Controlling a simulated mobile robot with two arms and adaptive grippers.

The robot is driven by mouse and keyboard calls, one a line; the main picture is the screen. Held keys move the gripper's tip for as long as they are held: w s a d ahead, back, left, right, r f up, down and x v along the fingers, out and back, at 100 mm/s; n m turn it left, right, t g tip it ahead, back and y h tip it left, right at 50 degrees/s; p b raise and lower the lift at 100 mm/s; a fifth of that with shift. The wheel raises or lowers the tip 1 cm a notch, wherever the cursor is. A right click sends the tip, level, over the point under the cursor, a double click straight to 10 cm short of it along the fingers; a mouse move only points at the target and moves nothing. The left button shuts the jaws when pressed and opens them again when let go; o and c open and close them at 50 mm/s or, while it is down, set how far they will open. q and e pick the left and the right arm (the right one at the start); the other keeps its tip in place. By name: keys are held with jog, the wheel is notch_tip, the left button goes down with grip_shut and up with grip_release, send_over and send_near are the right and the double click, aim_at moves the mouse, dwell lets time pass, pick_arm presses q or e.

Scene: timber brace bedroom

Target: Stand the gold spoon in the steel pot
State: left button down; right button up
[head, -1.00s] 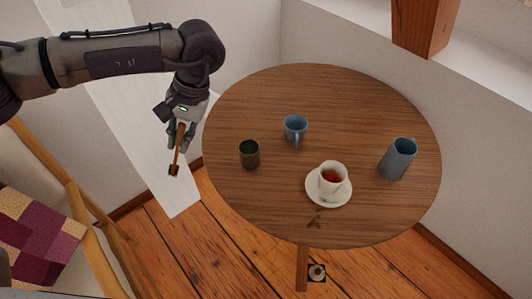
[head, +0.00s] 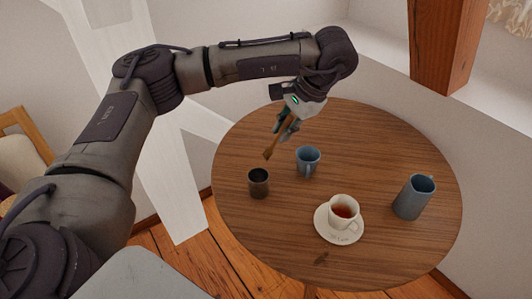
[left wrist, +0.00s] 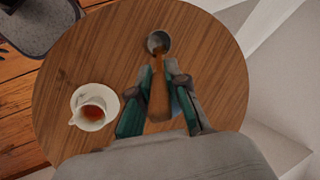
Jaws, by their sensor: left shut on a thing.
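The steel pot (head: 258,186) is a small dark metal cup standing upright on the left part of the round wooden table. It also shows in the left wrist view (left wrist: 158,39), just beyond the spoon's far end. My left gripper (head: 284,131) is shut on the gold spoon (head: 271,147) and holds it above the table. The spoon slants down and to the left, its lower end above and slightly right of the pot and apart from it. In the left wrist view the spoon (left wrist: 159,93) lies between the two fingers. My right gripper is not in view.
On the round table (head: 390,140), a blue mug (head: 307,163) stands right of the pot. A white cup of tea (head: 343,214) on a saucer (head: 327,232) is nearer the front, and a blue-grey pitcher (head: 413,198) is at right. A timber post (head: 443,45) rises behind.

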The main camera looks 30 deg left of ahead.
pick_arm(q)
jog(key=a+f+p, duration=0.1)
jog(key=a+f, duration=0.5)
jog(key=f, duration=0.1)
jog(key=shift+f, duration=0.3)
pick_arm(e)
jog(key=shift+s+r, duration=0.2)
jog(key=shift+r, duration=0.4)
pick_arm(q)
jog(key=shift+f, duration=0.65)
jog(key=c, duration=1.2)
grip_release()
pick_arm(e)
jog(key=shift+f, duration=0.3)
pick_arm(q)
jog(key=shift+o, duration=0.2)
